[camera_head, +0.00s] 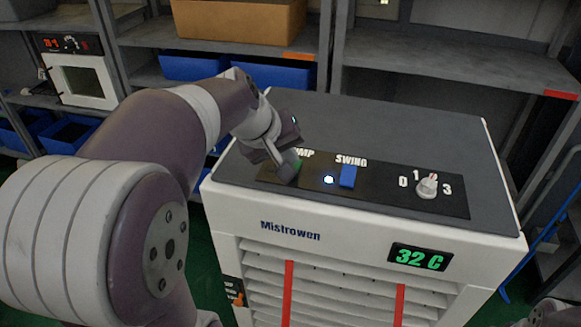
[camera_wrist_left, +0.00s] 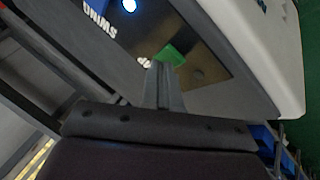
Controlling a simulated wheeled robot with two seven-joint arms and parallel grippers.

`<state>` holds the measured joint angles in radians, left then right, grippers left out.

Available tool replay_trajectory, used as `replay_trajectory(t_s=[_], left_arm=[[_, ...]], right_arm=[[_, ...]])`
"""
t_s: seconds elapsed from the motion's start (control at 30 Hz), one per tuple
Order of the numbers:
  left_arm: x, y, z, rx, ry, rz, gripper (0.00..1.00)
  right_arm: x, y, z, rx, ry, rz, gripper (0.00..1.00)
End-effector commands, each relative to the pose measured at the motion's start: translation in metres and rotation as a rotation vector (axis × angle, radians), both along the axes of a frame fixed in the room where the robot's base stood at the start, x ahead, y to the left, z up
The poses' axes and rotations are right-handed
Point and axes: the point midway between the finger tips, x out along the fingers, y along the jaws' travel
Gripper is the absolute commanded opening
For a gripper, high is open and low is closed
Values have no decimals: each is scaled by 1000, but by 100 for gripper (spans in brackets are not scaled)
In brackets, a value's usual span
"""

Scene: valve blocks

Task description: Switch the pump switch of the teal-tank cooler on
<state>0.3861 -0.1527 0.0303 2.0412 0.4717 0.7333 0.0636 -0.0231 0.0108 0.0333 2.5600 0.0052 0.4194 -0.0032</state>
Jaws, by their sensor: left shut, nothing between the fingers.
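The white cooler (camera_head: 255,215) marked Mistrowen stands in front of me with a dark grey top. Its black control panel (camera_head: 385,192) carries a PUMP label, partly covered by my left gripper (camera_head: 287,166). The pump switch (camera_wrist_left: 172,55) is green in the left wrist view, right at the tips of my shut, empty left gripper (camera_wrist_left: 163,70). Whether the fingers touch it I cannot tell. In the head view the gripper hides most of the switch. No teal tank shows in either view. My right gripper is not in view.
A blue SWING switch (camera_head: 347,176) sits right of a lit white lamp (camera_head: 328,180). Further right is a knob (camera_head: 427,186) marked with numbers. A green display (camera_head: 418,257) reads 32 C. Shelves with blue bins (camera_head: 192,66) and a cardboard box (camera_head: 243,25) stand behind.

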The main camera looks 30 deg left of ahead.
Motion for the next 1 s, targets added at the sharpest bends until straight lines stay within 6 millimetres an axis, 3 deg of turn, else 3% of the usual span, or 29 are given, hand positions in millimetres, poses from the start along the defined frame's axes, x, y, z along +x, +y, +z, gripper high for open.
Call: replay_trajectory(t_s=[0.73, 1.0], left_arm=[[-1, 0, -6, 0, 0, 0, 0], [0, 0, 5, 0, 0, 0, 0]], right_arm=[[0, 0, -6, 0, 0, 0, 0], [0, 0, 3, 0, 0, 0, 0]])
